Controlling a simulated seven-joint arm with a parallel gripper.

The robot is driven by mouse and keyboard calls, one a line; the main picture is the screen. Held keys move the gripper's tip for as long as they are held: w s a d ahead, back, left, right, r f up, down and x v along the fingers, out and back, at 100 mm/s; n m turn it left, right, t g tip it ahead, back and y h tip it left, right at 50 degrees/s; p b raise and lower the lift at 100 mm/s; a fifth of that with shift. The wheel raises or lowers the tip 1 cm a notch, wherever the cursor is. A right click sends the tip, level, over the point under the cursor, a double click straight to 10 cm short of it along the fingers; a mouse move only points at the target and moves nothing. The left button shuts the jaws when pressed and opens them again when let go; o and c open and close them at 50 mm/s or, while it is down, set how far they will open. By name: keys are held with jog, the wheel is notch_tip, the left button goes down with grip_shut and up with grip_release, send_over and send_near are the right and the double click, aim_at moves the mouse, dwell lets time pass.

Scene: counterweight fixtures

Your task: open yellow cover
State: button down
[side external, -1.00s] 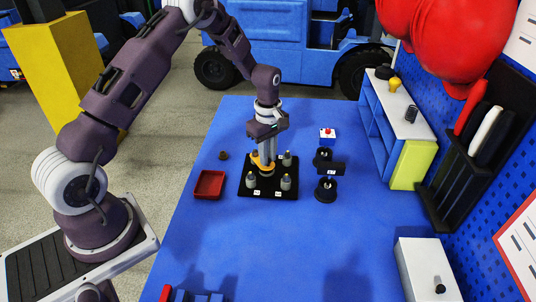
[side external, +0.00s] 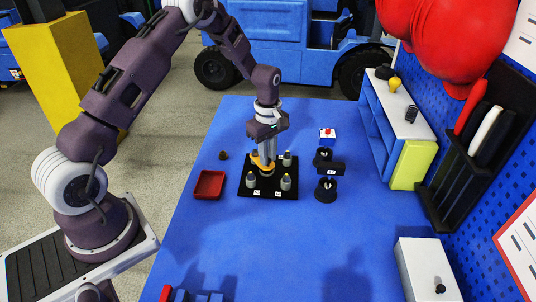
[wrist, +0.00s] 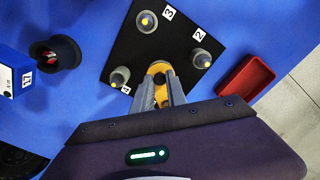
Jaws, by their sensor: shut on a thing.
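A yellow-orange cover (wrist: 158,68) with a dark round spot lies on the black plate (wrist: 122,48) in the wrist view. In the side view the cover (side external: 263,169) sits near the middle of the black plate (side external: 268,192). My gripper (wrist: 161,88) points down over the plate, its two fingers close together and shut on the yellow cover. The side view also shows my gripper (side external: 266,158) low at the cover. The fingers hide part of the cover, and I cannot tell how far it is turned or lifted.
Grey pegs stand around the cover, among them one by label 3 (wrist: 147,21) and one by label 2 (wrist: 201,59). A red tray (side external: 209,184) lies left of the plate. Black fixtures (side external: 326,189) stand to its right.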

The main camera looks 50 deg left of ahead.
dwell(0.4)
jog(key=s+m, duration=0.1)
jog(key=m, duration=0.1)
jog(key=s+m, duration=0.1)
jog(key=m, duration=0.1)
jog(key=shift+a, duration=0.2)
jog(key=m, duration=0.2)
jog(key=s+a+m, duration=0.1)
jog(key=s+m, duration=0.1)
jog(key=m, duration=0.1)
jog(key=shift+s+a+m, duration=0.25)
jog(key=shift+a+m, duration=0.05)
jog(key=shift+a, duration=0.05)
jog(key=a+m, duration=0.1)
jog(key=m, duration=0.1)
jog(key=s+a+m, duration=0.1)
jog(key=m, duration=0.1)
jog(key=shift+s, duration=0.1)
jog(key=shift+s+a+m, duration=0.1)
jog(key=shift+a+m, duration=0.55)
jog(key=shift+m, duration=0.65)
jog(key=shift+s+a+m, duration=0.1)
jog(key=shift+a+m, duration=0.55)
jog(key=shift+m, duration=0.65)
jog(key=c, duration=1.3)
grip_release()
jog(key=shift+c, duration=0.2)
